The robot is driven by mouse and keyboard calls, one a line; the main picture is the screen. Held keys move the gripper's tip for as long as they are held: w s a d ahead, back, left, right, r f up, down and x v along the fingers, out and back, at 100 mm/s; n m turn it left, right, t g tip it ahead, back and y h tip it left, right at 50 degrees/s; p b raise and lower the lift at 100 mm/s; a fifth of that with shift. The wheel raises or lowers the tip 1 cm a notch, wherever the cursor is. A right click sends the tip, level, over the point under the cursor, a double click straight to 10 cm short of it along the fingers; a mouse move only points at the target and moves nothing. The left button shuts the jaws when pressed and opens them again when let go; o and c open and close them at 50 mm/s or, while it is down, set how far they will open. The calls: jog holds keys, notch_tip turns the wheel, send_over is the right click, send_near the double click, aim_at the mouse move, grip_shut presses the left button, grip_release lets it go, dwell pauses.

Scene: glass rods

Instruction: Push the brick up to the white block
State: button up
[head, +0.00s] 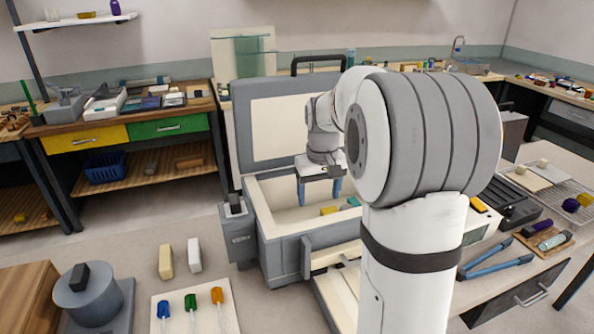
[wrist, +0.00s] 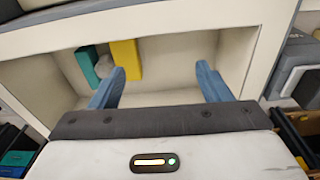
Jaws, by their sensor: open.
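My gripper (head: 320,192) hangs inside the open grey chest, its two blue fingers pointing down. In the wrist view my gripper (wrist: 161,69) is open, with bare cream chest floor between the fingers. A yellow brick (wrist: 125,58) lies left of the gap, just beyond the left finger; whether they touch I cannot tell. A small whitish block (wrist: 104,66) sits between it and a teal block (wrist: 87,66). In the head view the yellow brick (head: 329,210) and teal block (head: 353,202) lie on the chest floor, the teal one partly hidden by my arm.
The chest (head: 276,247) has walls close around my gripper and a raised lid (head: 285,130) behind. Outside, a cream block (head: 166,262) and a white block (head: 194,255) stand side by side near a board (head: 172,300) with coloured-handled rods.

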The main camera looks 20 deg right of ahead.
jog(key=shift+g, duration=0.5)
jog(key=w+d+f, duration=0.2)
jog(key=w, duration=0.1)
jog(key=w+d+f, duration=0.2)
jog(key=w+d, duration=0.1)
jog(key=w, duration=0.1)
jog(key=w+d+f, duration=0.2)
jog(key=w+f, duration=0.1)
jog(key=shift+w+d, duration=0.3)
jog(key=shift+d, duration=0.1)
jog(key=shift+r, duration=0.1)
jog(key=shift+f+p, duration=0.7)
jog(key=shift+f, duration=3.2)
jog(key=shift+c, duration=0.5)
jog(key=shift+a, duration=0.1)
jog(key=c, duration=1.1)
